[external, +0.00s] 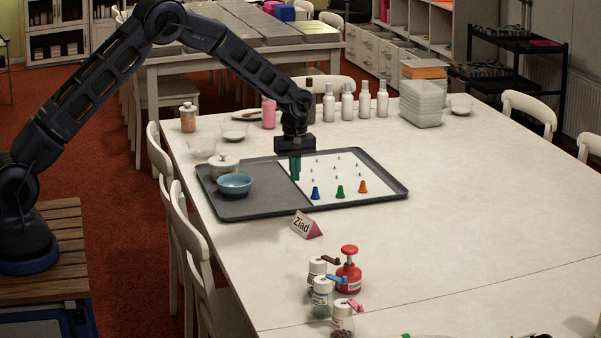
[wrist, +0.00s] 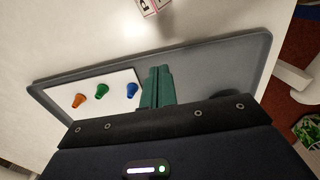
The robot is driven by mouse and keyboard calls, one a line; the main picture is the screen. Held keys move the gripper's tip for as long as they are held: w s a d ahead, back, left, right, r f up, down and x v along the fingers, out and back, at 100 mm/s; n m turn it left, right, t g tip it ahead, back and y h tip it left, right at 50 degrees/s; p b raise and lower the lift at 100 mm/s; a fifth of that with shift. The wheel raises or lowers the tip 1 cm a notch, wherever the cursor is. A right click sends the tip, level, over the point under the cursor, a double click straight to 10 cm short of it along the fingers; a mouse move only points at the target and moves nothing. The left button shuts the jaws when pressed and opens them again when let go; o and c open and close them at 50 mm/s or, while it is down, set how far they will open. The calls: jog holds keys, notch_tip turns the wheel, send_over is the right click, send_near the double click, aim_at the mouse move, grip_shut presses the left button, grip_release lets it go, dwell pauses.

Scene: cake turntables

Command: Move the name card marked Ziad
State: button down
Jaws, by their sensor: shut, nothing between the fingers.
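The name card marked Ziad (external: 305,226) is a small folded tent card, white with a pink side. It stands on the white table just in front of the dark tray (external: 245,212). In the wrist view part of the card (wrist: 152,6) shows at the top edge, cut off by the frame. My gripper (external: 295,172) points down over the tray, near the left edge of the white board. Its green fingers (wrist: 157,88) are shut together with nothing between them. The gripper is behind the card and apart from it.
On the tray are a blue bowl (external: 234,184), a lidded pot (external: 224,166) and a white board (external: 335,165) with blue, green and orange cones. Several spice jars (external: 321,297) and a red dispenser (external: 349,270) stand in front of the card. The table right of the card is clear.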

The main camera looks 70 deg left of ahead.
notch_tip(320, 180, down, 10)
jog(key=shift+r, duration=0.1)
jog(key=shift+d, duration=2)
jog(key=d, duration=2)
jog(key=shift+d, duration=0.15)
